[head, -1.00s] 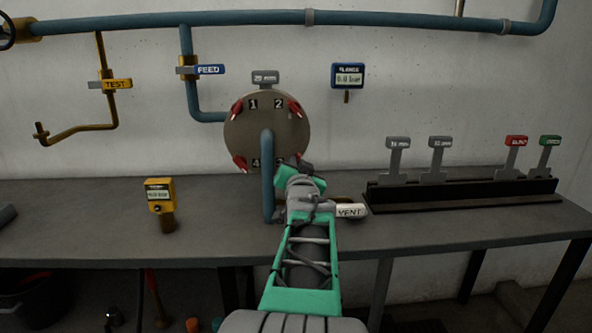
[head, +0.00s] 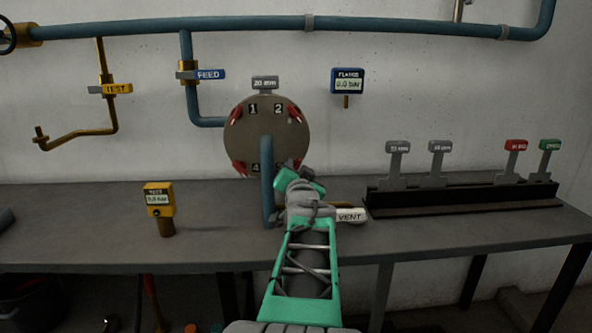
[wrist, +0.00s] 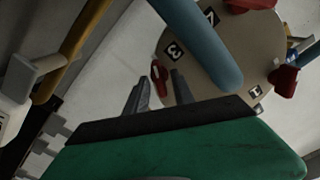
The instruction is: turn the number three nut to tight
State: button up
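The round flange (head: 266,135) stands behind a vertical blue pipe, with red nuts beside its painted numbers. Nuts one (head: 237,112), two (head: 295,113) and four (head: 239,168) show in the head view.
The blue pipe (wrist: 205,45) passes close to the fingers. A VENT handle (head: 351,215) is just right of my wrist. A rack (head: 465,200) with several tagged tools stands at right, a yellow gauge (head: 160,198) at left. The bench (head: 90,235) between is mostly clear.

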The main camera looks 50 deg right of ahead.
jog(key=shift+o, duration=0.2)
jog(key=v, duration=0.7)
jog(key=shift+s+a+p, duration=0.25)
jog(key=shift+a+p, duration=0.05)
